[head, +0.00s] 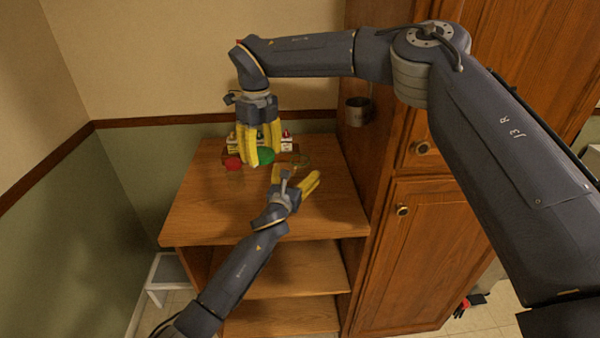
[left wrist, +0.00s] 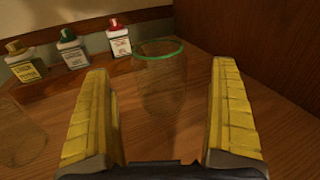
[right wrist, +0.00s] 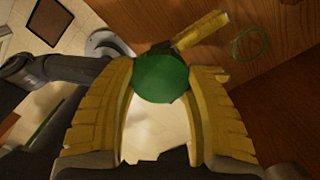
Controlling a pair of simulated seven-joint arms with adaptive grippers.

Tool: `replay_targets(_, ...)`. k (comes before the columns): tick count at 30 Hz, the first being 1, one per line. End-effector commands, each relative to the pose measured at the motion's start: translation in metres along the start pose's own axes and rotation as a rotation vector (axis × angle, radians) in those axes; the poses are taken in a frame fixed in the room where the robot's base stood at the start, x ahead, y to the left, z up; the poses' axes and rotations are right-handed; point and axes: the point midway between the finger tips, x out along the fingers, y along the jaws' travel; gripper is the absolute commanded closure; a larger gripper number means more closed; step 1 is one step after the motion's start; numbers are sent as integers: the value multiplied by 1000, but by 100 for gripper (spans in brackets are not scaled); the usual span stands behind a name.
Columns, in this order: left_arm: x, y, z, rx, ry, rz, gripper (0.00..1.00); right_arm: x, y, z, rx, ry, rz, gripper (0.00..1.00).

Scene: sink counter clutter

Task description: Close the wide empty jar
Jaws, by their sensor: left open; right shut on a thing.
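The wide empty jar is clear glass with a green rim (left wrist: 160,55). It stands upright on the wooden counter and shows faintly in the head view (head: 301,160). My left gripper (head: 298,175) is open and empty, low over the counter; the jar is ahead of its fingertips, roughly between them. My right gripper (head: 259,160) is shut on a round green lid (right wrist: 161,77), also in the head view (head: 266,155). The lid is left of the jar in the head view. In the right wrist view the jar's rim (right wrist: 251,43) is apart from the lid, beyond my left gripper's finger (right wrist: 203,30).
Bottles with yellow (left wrist: 16,46), green (left wrist: 67,34) and red (left wrist: 115,24) caps stand along the back. A red round thing (head: 233,163) sits at the left. Another clear glass thing (left wrist: 18,140) is partly in the left wrist view. A wooden cabinet (head: 395,250) borders the counter's right side.

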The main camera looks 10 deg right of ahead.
Motion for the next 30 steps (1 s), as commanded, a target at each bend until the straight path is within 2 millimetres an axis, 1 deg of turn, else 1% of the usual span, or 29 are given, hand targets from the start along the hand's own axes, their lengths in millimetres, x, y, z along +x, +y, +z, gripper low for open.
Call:
replay_targets(8,2,0,0,0,-1,0,6,0,0,0,0,0,0,58)
replay_targets(21,44,1,-2,-1,0,1,6,0,0,0,0,0,0,58)
replay_targets(25,50,2,-2,-1,0,1,6,0,0,0,0,0,0,58)
replay_targets(30,52,1,-2,0,-1,0,6,0,0,0,0,0,0,58)
